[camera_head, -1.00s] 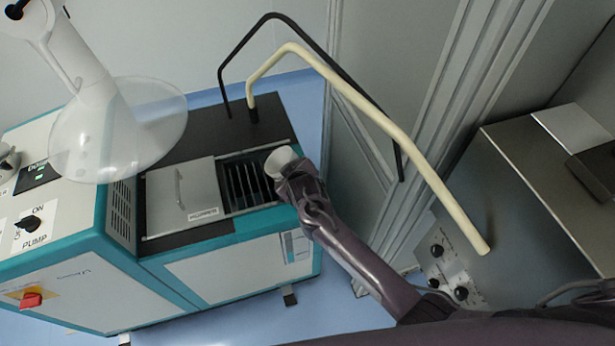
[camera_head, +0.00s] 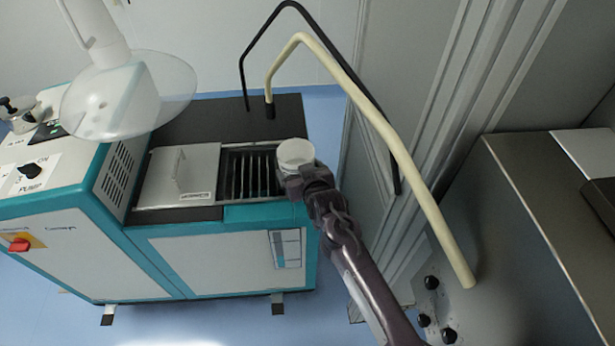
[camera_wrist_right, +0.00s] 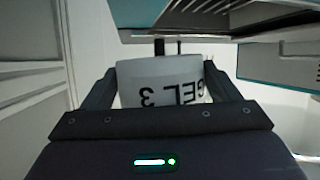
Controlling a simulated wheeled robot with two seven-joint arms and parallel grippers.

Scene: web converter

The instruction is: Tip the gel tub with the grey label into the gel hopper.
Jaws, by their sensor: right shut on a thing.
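My right gripper (camera_head: 302,180) is shut on a small white tub (camera_head: 296,153). In the right wrist view the tub (camera_wrist_right: 162,82) sits between both fingers, with dark "GEL 3" lettering upside down on a pale grey-white label. Its round end faces up toward the head camera; I cannot tell its exact tilt or whether it holds gel. The gel hopper (camera_head: 247,172) is a dark, slatted opening in the machine top. The tub is at the hopper's right edge, seemingly above it; the gap is unclear. My left gripper is not in view.
A clear hood (camera_head: 128,100) hangs over the machine's left part. A cream bent tube (camera_head: 385,130) and a black one rise behind and right of the tub. A metal cabinet (camera_head: 540,200) stands at right.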

